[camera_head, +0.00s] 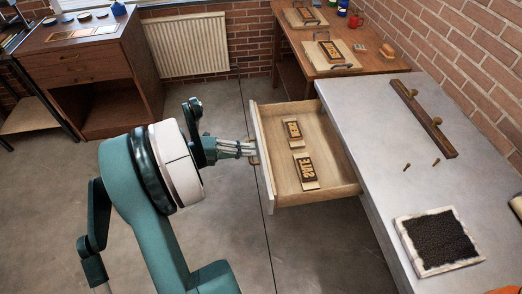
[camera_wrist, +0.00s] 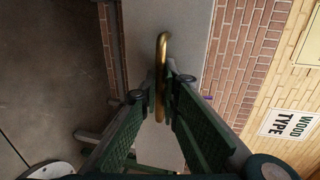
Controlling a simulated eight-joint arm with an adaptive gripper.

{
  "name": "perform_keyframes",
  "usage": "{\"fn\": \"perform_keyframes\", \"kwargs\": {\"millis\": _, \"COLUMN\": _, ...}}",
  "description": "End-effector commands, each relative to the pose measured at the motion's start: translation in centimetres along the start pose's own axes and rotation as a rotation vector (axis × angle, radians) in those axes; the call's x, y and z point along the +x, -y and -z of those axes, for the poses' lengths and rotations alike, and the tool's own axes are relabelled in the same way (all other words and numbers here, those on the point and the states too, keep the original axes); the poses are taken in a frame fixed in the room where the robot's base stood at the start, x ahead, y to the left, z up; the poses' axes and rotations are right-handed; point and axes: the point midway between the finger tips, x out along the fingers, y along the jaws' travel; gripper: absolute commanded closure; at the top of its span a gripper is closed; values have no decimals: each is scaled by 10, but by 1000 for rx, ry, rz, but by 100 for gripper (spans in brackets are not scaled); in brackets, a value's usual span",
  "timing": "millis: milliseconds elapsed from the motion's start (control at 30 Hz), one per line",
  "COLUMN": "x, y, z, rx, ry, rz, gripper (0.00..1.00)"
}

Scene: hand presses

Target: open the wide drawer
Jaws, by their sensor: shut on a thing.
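The wide drawer (camera_head: 334,181) stands pulled out from under the grey-topped bench (camera_head: 374,113) in the head view. Its pale wooden inside shows, with two wood type blocks (camera_head: 304,167) lying in it. My gripper (camera_head: 250,150) is at the drawer's front panel, on the left side. In the wrist view the brass handle (camera_wrist: 162,60) runs between my two fingers, and my gripper (camera_wrist: 160,98) is shut on it. The handle is mostly hidden in the head view.
A wooden table (camera_head: 373,70) stands behind. The floor left of the drawer is clear apart from my arm.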

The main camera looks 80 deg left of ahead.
Motion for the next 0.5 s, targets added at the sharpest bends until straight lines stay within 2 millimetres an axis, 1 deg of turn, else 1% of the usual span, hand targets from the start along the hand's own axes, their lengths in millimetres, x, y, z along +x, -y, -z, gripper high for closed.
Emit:
{"fn": "perform_keyframes", "kwargs": {"millis": 33, "x": -4, "y": -1, "z": 0, "rx": 0, "ry": 1, "rz": 0, "gripper": 100}}
{"fn": "perform_keyframes", "kwargs": {"millis": 133, "x": -9, "y": -2, "z": 0, "rx": 0, "ry": 0, "rz": 0, "gripper": 100}}
{"fn": "perform_keyframes", "kwargs": {"millis": 467, "x": -10, "y": -2, "z": 0, "rx": 0, "ry": 0, "rz": 0, "gripper": 100}}
{"fn": "perform_keyframes", "kwargs": {"millis": 500, "x": -10, "y": -2, "z": 0, "rx": 0, "ry": 0, "rz": 0, "gripper": 93}}
